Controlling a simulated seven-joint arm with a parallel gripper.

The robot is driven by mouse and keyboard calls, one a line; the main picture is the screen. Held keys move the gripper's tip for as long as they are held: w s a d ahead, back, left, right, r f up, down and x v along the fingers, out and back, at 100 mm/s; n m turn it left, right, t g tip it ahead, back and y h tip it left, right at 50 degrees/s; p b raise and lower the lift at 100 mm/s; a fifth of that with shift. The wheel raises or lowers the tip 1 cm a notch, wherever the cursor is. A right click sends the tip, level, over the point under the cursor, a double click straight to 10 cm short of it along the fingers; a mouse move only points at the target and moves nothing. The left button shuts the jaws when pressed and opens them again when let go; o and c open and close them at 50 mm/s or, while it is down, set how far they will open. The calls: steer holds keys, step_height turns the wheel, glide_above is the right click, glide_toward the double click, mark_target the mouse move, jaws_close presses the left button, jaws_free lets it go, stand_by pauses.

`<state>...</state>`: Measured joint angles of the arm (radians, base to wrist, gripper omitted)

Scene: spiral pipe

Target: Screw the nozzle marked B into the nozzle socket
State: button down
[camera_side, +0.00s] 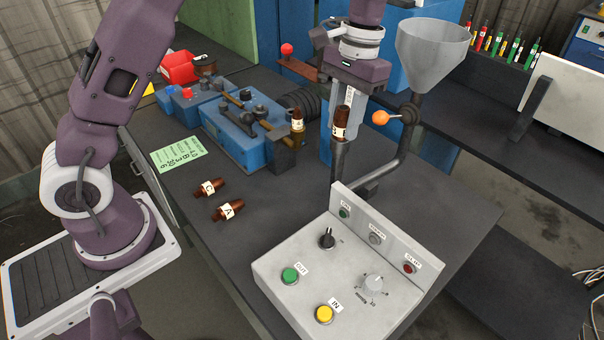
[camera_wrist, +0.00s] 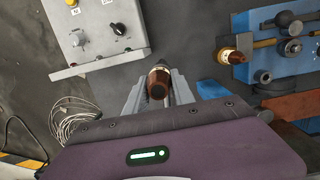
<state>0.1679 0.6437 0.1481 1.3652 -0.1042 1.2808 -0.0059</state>
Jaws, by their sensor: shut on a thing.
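My gripper (camera_side: 343,110) points down above the upright dark pipe end (camera_side: 338,160), the likely nozzle socket. It is shut on a brown nozzle (camera_side: 340,125) with a white label; the letter looks like B but is small. The nozzle is upright, its lower end right at the pipe's top; I cannot tell whether it is threaded in. In the wrist view the held nozzle (camera_wrist: 158,84) sits between the two grey fingers (camera_wrist: 157,92). Nozzles marked C or G (camera_side: 210,188) and A (camera_side: 228,210) lie on the table. Another labelled nozzle (camera_side: 297,120) stands by the blue machine.
A grey control box (camera_side: 345,270) with buttons stands in front right of the pipe. A blue machine (camera_side: 235,130) is at the left. A grey funnel (camera_side: 432,50) and orange-knobbed valve (camera_side: 382,118) are close on the right. A green note (camera_side: 178,154) lies on the table.

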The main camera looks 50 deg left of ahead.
steer(key=m, duration=0.7)
steer(key=shift+s+y, duration=0.15)
steer(key=shift+y, duration=0.25)
steer(key=m, duration=0.3)
steer(key=shift+t, duration=0.3)
steer(key=m, duration=0.6)
steer(key=shift+s+m+t+y, duration=0.15)
steer(key=shift+m+t+y, duration=0.15)
steer(key=shift+t+y, duration=0.1)
steer(key=m, duration=0.6)
steer(key=shift+s+t, duration=0.1)
steer(key=shift+t, duration=0.3)
steer(key=m, duration=0.5)
steer(key=shift+s+f+t, duration=0.1)
steer(key=shift+t, duration=0.2)
steer(key=shift+m+h, duration=0.4)
steer(key=shift+m, duration=0.8)
steer(key=c, duration=1.3)
jaws_free()
